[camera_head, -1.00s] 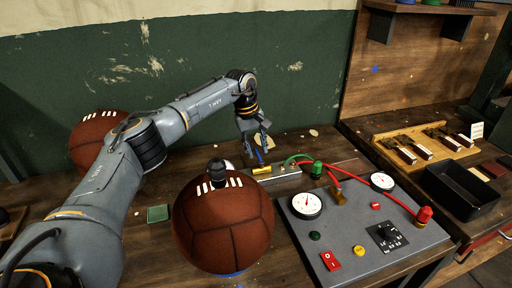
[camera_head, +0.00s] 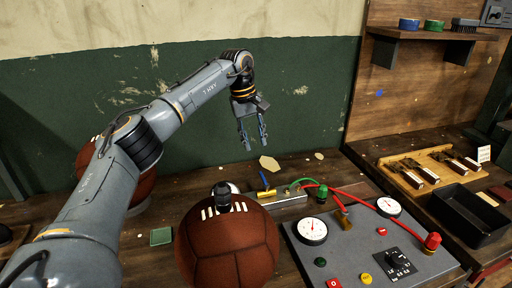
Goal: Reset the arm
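My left arm comes in from the left and reaches over the workbench. Its gripper (camera_head: 253,141) hangs fingers down in front of the green wall, above the back of the bench. The two fingers are apart with nothing between them. A brown leather ball (camera_head: 228,245) with white laces stands at the front, with a black fitting (camera_head: 221,194) on top. A second leather ball (camera_head: 88,158) sits at the back left, partly hidden behind my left arm. My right gripper does not show.
A grey test panel (camera_head: 350,262) with gauges, knobs and red hoses lies right of the front ball. A brass fitting with a blue lever (camera_head: 265,184) is behind it. A black tray (camera_head: 468,214) and a wooden tool board (camera_head: 440,165) are at the right. A green square (camera_head: 161,236) lies left of the ball.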

